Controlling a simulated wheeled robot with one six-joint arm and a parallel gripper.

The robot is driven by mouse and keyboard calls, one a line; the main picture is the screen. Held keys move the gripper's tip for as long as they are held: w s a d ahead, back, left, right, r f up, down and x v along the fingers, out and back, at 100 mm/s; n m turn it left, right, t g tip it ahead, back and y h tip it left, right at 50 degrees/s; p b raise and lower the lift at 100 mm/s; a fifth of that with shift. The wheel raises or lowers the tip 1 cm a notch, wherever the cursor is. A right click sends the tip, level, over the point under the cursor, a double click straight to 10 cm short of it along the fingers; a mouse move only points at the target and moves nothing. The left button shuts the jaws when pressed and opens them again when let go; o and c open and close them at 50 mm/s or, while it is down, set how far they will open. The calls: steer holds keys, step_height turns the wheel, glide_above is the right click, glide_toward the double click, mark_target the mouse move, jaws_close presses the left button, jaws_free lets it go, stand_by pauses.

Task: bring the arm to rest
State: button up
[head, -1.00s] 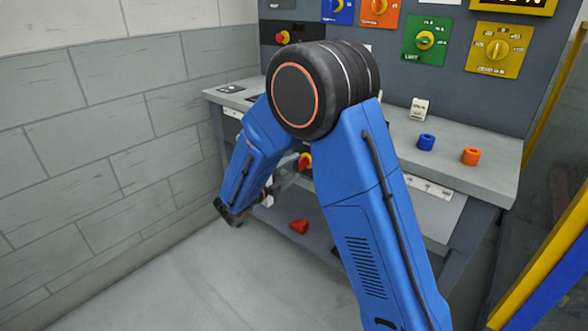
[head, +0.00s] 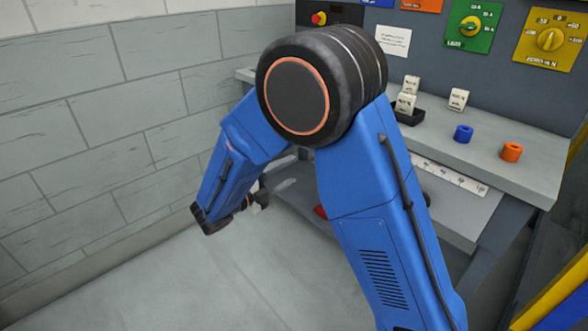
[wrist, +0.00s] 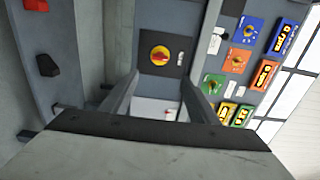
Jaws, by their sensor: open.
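My blue arm (head: 370,215) is folded at a large black elbow joint and reaches down in front of the workbench. In the head view my gripper is mostly hidden behind the forearm and wrist, left of the bench's front edge. In the wrist view the two fingers of my gripper (wrist: 157,95) stand apart, with nothing seen between them but the background. They point towards the panel, where a red knob on a yellow ring (wrist: 160,55) shows beyond the tips.
The bench top (head: 535,177) carries a blue ring (head: 463,133), an orange ring (head: 511,152) and pale labelled blocks (head: 458,99). A control panel with coloured dials stands behind. A block wall (head: 80,150) is at left. A red piece (head: 320,212) lies low behind my arm. Floor at front left is clear.

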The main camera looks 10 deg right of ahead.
steer(key=shift+s+a, duration=0.15)
steer(key=s+d+r+m+g+y, duration=0.2)
steer(key=s+d+m+g, duration=0.4)
steer(key=d+m, duration=0.4)
steer(key=s+d+r+m+g+y, duration=0.25)
steer(key=s+d+m, duration=0.5)
steer(key=d, duration=0.45)
steer(key=s+m+t+y, duration=0.2)
steer(key=s+m+y, duration=0.8)
steer(key=s+m, duration=0.9)
steer(key=m, duration=0.6)
steer(key=shift+d+r+m+t, duration=0.35)
steer(key=shift+d+r, duration=0.05)
